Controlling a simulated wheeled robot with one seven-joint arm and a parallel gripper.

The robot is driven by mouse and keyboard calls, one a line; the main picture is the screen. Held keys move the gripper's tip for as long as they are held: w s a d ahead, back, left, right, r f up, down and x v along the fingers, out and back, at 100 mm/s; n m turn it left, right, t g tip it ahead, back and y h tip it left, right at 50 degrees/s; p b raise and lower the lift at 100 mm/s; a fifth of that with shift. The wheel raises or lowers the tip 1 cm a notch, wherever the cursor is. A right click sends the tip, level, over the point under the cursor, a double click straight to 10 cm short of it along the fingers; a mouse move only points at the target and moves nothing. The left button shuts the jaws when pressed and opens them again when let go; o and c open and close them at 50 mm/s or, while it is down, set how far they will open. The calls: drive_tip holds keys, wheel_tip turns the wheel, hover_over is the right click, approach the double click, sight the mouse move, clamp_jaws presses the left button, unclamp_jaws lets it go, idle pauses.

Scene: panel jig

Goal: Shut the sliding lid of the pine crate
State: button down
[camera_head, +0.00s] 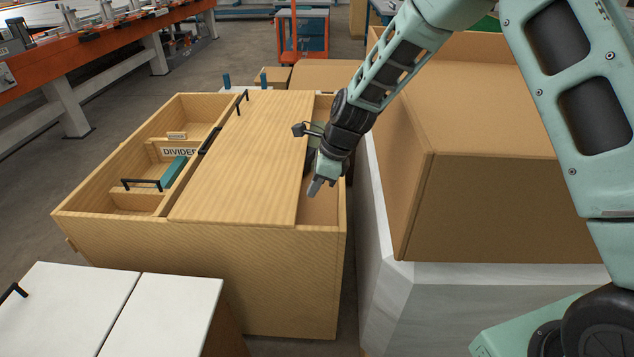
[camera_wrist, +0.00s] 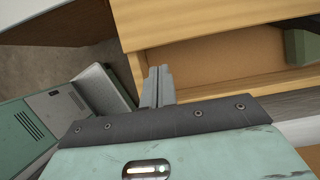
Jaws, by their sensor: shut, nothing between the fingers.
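The pine crate (camera_head: 240,260) stands in the middle of the head view. Its flat sliding lid (camera_head: 250,150) covers the middle of the top. Compartments on the left are open, and a narrower opening shows along the right. A black strip (camera_head: 210,141) lies at the lid's left edge. My gripper (camera_head: 316,188) is shut and empty, pointing down at the right opening beside the lid's right edge. The wrist view shows its closed fingers (camera_wrist: 157,86) near the crate's rim, with the lid (camera_wrist: 200,18) alongside. I cannot tell whether they touch the lid.
A label reading "DIVIDE…" (camera_head: 179,152) and a teal piece (camera_head: 173,171) sit in the left compartments. A green block (camera_wrist: 300,46) shows in the right opening. A large cardboard box (camera_head: 500,200) stands close on the right. A white-topped cabinet (camera_head: 120,305) is in front left.

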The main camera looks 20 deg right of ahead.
drive_tip(key=x, duration=0.5)
drive_tip(key=shift+a+f, duration=0.1)
drive_tip(key=shift+f, duration=0.3)
